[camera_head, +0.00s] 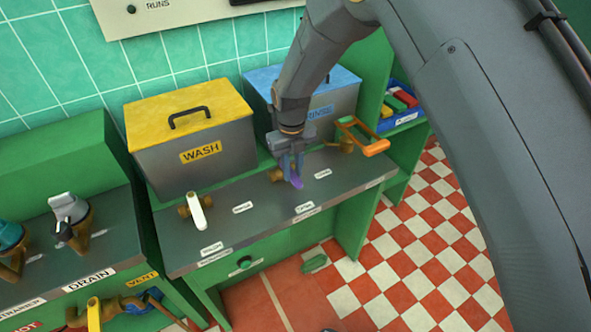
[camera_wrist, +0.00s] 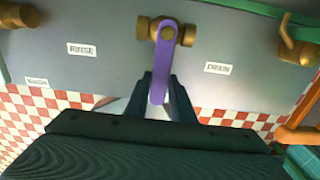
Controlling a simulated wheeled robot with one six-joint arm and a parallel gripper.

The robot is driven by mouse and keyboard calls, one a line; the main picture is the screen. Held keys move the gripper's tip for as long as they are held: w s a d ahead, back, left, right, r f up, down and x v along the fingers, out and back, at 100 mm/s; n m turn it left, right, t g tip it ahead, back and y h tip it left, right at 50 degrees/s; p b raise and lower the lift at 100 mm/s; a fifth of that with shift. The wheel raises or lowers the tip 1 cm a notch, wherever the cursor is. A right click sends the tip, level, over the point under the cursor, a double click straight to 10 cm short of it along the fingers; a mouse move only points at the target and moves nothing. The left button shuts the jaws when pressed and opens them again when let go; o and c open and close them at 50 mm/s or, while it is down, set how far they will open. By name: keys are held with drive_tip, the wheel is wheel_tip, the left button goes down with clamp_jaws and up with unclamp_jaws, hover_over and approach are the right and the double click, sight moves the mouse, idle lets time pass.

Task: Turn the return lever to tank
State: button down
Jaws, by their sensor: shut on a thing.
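A purple lever (camera_wrist: 160,65) on a brass valve (camera_wrist: 146,28) is on the grey counter. In the head view the lever (camera_head: 296,182) shows partly, pointing toward the counter's front edge. My gripper (camera_wrist: 160,98) is shut on it, one dark finger on each side of its free end. In the head view my gripper (camera_head: 292,165) hangs down over it. White labels lie either side: one seems to read RINSE (camera_wrist: 81,49), the other DRAIN (camera_wrist: 218,68). I see no label that clearly reads return or tank.
A white lever (camera_head: 198,212) is left on the counter and an orange handle (camera_head: 364,140) right. A yellow-lidded WASH tank (camera_head: 190,150) and a blue-lidded RINSE tank (camera_head: 336,105) stand behind. The checkered floor (camera_head: 410,250) at right is mostly clear.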

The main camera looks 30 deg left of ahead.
drive_tip(key=shift+s+a, duration=0.15)
drive_tip(key=shift+a, duration=0.15)
drive_tip(key=c, duration=1.5)
unclamp_jaws()
drive_tip(key=shift+s+a, duration=0.1)
drive_tip(key=shift+w+d, duration=0.2)
drive_tip(key=shift+d, duration=0.05)
wheel_tip(320, 180, up, 8)
drive_tip(key=shift+f, duration=0.1)
